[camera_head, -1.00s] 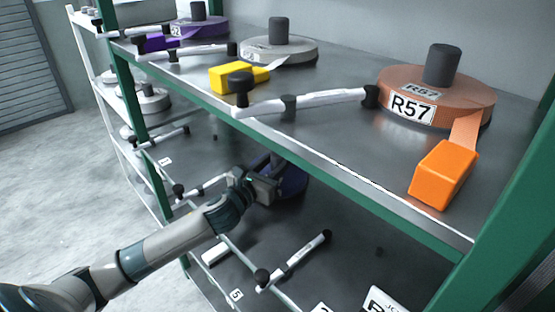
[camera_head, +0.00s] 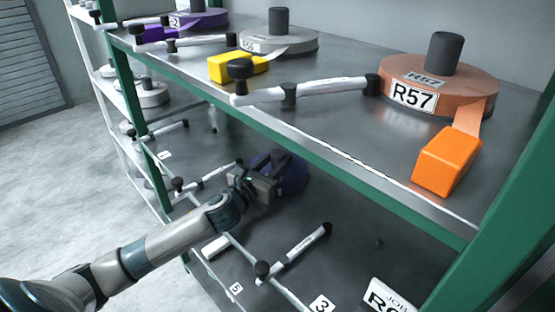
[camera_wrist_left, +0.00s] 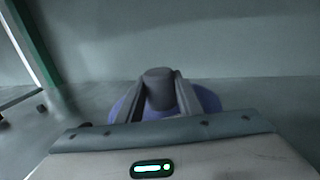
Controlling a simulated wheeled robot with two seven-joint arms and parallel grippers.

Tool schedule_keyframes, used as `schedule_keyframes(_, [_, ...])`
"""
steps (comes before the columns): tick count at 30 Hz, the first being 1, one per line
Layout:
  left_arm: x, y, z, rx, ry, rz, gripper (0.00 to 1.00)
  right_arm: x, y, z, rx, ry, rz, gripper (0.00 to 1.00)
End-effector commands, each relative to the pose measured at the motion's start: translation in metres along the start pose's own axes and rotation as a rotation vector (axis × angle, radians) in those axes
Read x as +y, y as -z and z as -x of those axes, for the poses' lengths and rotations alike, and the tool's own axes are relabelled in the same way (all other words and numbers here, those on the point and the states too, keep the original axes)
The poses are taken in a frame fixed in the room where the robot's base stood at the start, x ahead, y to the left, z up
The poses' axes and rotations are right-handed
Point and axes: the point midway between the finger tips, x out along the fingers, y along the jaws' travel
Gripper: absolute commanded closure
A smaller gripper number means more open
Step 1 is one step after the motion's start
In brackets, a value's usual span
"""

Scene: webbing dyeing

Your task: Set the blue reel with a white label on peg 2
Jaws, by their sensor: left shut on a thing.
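The blue reel (camera_head: 291,173) is in the shade of the lower shelf level, partly behind the upper shelf's edge and my gripper. My left gripper (camera_head: 272,182) is shut at the reel. In the left wrist view its two fingers (camera_wrist_left: 160,98) close on a dark upright cylinder (camera_wrist_left: 158,76) at the reel's middle, and the blue-violet reel (camera_wrist_left: 208,100) shows on both sides behind them. The reel's white label does not show. I cannot tell which peg is peg 2, nor whether the reel touches the shelf. My right gripper is not in view.
Below are white bars with black ends (camera_head: 300,250) and number tags 5 (camera_head: 237,288) and 3 (camera_head: 322,304).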

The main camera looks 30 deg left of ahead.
Motion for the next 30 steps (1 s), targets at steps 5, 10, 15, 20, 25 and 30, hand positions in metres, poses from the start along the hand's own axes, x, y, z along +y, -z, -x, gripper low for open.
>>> schedule_keyframes(5, [0.0, -0.001, 0.0, -0.002, 0.0, 0.0, 0.45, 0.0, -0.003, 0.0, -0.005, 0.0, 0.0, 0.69])
schedule_keyframes(10, [0.0, -0.001, 0.0, -0.001, 0.0, 0.0, 0.45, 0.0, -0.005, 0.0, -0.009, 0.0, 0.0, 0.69])
schedule_keyframes(15, [0.0, 0.001, 0.002, 0.001, 0.0, 0.0, 0.45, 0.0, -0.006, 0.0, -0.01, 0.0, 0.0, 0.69])
schedule_keyframes(20, [0.0, 0.002, 0.012, 0.002, 0.001, -0.001, 0.45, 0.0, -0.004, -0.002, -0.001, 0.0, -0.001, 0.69])
schedule_keyframes(25, [0.0, 0.002, 0.033, 0.002, 0.001, -0.002, 0.45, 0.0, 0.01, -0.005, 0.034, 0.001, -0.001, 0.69])
schedule_keyframes(30, [0.0, 0.003, 0.063, 0.002, 0.002, -0.002, 0.45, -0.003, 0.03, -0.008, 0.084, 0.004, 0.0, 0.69])
